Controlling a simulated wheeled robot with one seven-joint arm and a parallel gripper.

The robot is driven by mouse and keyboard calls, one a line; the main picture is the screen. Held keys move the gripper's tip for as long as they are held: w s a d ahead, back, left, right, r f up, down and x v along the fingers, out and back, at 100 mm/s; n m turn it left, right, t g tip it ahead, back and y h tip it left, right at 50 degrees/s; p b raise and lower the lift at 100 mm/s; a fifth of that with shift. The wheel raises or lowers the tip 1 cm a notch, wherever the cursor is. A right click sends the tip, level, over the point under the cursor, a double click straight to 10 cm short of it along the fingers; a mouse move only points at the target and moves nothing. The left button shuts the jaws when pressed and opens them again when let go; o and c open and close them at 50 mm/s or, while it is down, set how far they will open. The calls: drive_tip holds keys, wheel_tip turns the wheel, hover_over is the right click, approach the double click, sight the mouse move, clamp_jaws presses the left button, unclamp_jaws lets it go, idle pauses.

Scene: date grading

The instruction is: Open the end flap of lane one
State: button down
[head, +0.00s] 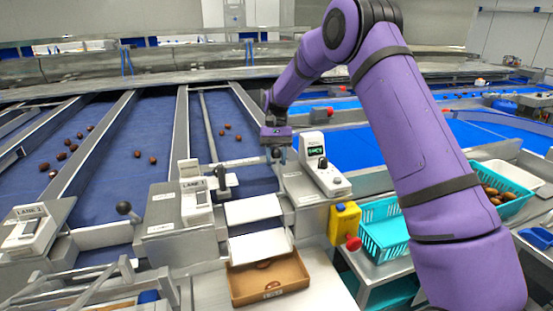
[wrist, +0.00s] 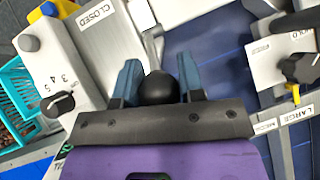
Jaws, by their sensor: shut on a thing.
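Lane one is the blue belt (head: 235,150) with a few brown dates, behind the box labelled LANE 1 (head: 196,200). My gripper (head: 277,149) is at the right side of this belt's near end. In the wrist view, the blue fingers of my gripper (wrist: 158,80) are shut around a black ball knob (wrist: 157,90) on a grey metal lever (wrist: 153,45). A plate marked CLOSED (wrist: 97,18) is beside the lever. White sloping plates (head: 253,209) lie at the lane's end. My gripper partly hides the lever in the head view, and I cannot tell the flap's position.
A cardboard tray (head: 268,280) stands below the white plates. A control box with a dial (head: 322,165) is close right of my gripper. A yellow box with a red button (head: 344,224) and teal crates (head: 385,238) are further right. Lane two's knob (head: 123,208) is at left.

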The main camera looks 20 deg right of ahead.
drive_tip(key=shift+a, duration=0.1)
drive_tip(key=c, duration=0.8)
unclamp_jaws()
drive_tip(key=shift+o, duration=0.2)
drive_tip(key=v, duration=1)
drive_tip(key=shift+w+r, duration=0.2)
drive_tip(key=shift+r, duration=0.15)
